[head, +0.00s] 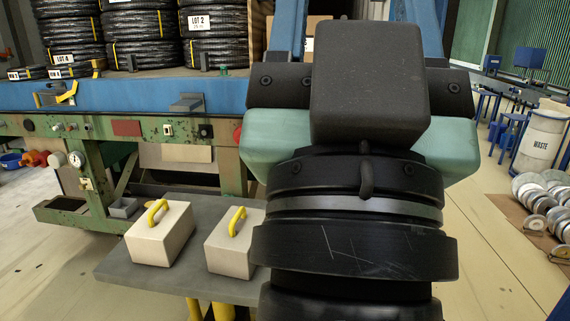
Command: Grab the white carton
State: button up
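Two pale, off-white box-shaped cartons with yellow handles on top stand on a low grey table in the head view. The left carton (160,238) shows whole. The right carton (231,247) stands close beside it, and its right edge lies near my black arm, which covers part of the table. My gripper (355,9) points away from the camera, beyond the cartons in the picture. Its two blue fingers stand wide apart with background between them. Their tips are cut off by the top edge, and a black block on my wrist hides the space lower down.
The grey table (118,270) has free room at its left end. Behind it is a green and blue machine frame (125,93) bearing black hose coils (72,40). A brown box (318,24) shows beyond the gripper. A waste drum (541,140) and metal discs stand right.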

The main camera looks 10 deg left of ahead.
aim_at(158, 238)
jog(key=i+j, duration=0.25)
jog(key=j, duration=0.15)
jog(key=i+j, duration=0.25)
jog(key=j, duration=0.2)
jog(key=i+j, duration=0.25)
jog(key=j, duration=0.15)
jog(key=i+j, duration=0.25)
jog(key=j, duration=0.15)
jog(key=i+j, duration=0.25)
jog(key=j, duration=0.2)
jog(key=i+j, duration=0.25)
jog(key=j, duration=0.15)
